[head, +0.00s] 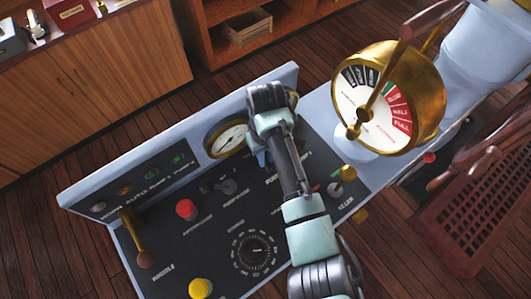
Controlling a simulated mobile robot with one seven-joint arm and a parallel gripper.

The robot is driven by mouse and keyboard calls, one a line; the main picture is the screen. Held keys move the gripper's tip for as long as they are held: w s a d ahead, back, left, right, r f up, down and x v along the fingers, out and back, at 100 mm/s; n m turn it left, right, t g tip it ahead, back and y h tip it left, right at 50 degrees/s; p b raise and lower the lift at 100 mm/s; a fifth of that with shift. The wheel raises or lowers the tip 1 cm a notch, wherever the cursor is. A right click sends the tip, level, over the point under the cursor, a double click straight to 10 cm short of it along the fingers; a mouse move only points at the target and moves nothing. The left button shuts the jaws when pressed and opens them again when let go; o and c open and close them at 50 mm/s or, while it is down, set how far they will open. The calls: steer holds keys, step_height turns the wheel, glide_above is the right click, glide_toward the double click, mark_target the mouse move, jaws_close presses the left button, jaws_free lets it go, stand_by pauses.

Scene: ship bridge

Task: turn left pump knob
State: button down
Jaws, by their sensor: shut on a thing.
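My gripper (262,160) reaches down to the dark top of the console (200,235), just right of the round brass gauge. Its blue fingertips are shut at the panel surface, beside the upright back panel. My wrist and arm cover the spot, so the left pump knob between the fingers is hidden and its turn angle cannot be seen. Labels near my arm are partly covered. Small green indicator lights (178,159) sit on the back panel to the left.
A brass gauge (227,138) stands close to my gripper. A red button (186,208), a yellow button (200,288), a dial (258,250) and a brass whistle lever (133,237) are on the console. A large brass telegraph (388,98) rises at the right.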

steer(key=n+p, duration=0.1)
steer(key=n, duration=0.3)
steer(key=shift+d+r, duration=0.1)
steer(key=shift+w+n+p, duration=0.2)
steer(key=shift+n+p, duration=0.2)
steer(key=shift+n, duration=1.4)
steer(key=c, duration=0.9)
jaws_free()
steer(key=shift+o, duration=0.2)
step_height(320, 180, up, 13)
